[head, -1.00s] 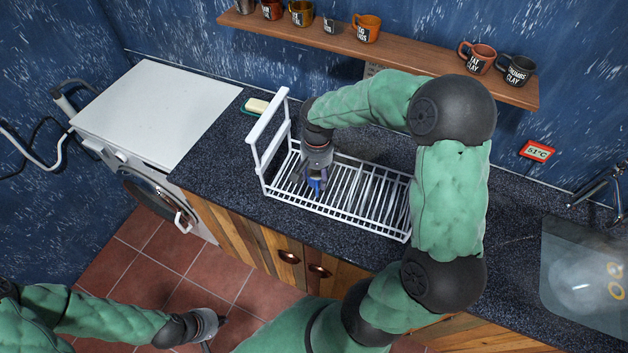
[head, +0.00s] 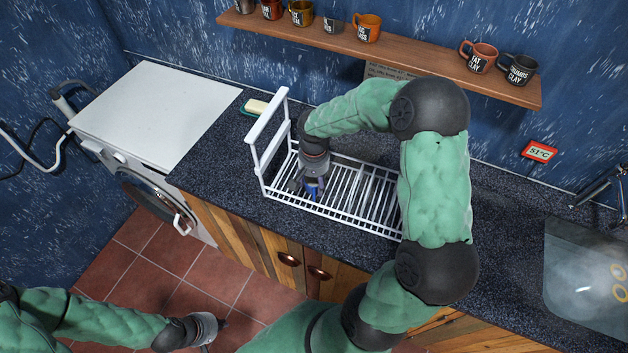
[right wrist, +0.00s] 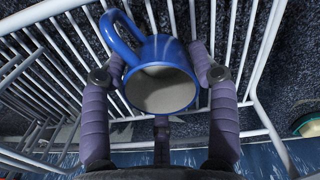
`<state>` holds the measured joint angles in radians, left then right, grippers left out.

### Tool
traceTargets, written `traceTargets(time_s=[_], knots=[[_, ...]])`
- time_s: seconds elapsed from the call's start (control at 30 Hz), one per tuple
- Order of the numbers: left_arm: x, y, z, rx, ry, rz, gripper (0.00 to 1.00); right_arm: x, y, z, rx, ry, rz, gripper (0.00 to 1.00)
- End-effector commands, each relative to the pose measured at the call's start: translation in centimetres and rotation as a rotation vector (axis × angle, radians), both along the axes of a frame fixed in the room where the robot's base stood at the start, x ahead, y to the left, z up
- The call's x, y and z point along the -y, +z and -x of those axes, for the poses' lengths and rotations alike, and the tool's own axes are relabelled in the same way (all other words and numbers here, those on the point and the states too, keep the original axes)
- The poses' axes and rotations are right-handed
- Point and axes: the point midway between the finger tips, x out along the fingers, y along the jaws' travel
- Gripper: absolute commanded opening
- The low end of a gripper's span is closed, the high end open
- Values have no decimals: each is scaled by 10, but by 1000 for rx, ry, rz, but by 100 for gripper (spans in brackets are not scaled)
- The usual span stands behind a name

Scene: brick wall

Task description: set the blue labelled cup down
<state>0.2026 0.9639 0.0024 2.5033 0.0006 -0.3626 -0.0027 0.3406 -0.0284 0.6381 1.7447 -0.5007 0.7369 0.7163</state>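The blue cup (right wrist: 165,88) is between the two fingers of my right gripper (right wrist: 158,58) in the right wrist view, with a finger against each side. Its open mouth faces the wrist camera, its handle points to the upper left, and no label shows. In the head view the cup (head: 312,190) is a small blue patch under my right gripper (head: 311,184), over the left part of the white dish rack (head: 370,228). I cannot tell whether it touches the rack's bars. My left gripper (head: 207,345) hangs low at the bottom left, away from the counter; its fingers are unclear.
The rack's tall left frame (head: 254,150) rises beside my right gripper. A soap dish (head: 257,107) lies behind it. A wooden shelf (head: 420,62) with several mugs runs above. A white washing machine (head: 150,105) stands left; the sink (head: 585,275) is right.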

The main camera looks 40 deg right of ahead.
Motion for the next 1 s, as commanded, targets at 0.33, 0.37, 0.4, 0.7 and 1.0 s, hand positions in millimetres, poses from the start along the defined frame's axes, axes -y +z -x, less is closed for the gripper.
traceTargets(time_s=[0.33, 0.37, 0.4, 0.7, 1.0], knots=[[0, 1, 0, 0, 0, 0, 0, 0, 0, 0, -1, 0, -1, 81], [0, 1, 0, 0, 0, 0, 0, 0, 1, 0, 0, 0, 0, 81], [0, 1, 0, 0, 0, 0, 0, 0, 1, 0, 0, 0, 0, 81], [0, 11, 0, 0, 0, 0, 0, 0, 38, -1, 4, -1, 1, 81], [0, 22, 0, 0, 0, 0, 0, 0, 97, -1, 4, -1, 0, 81]])
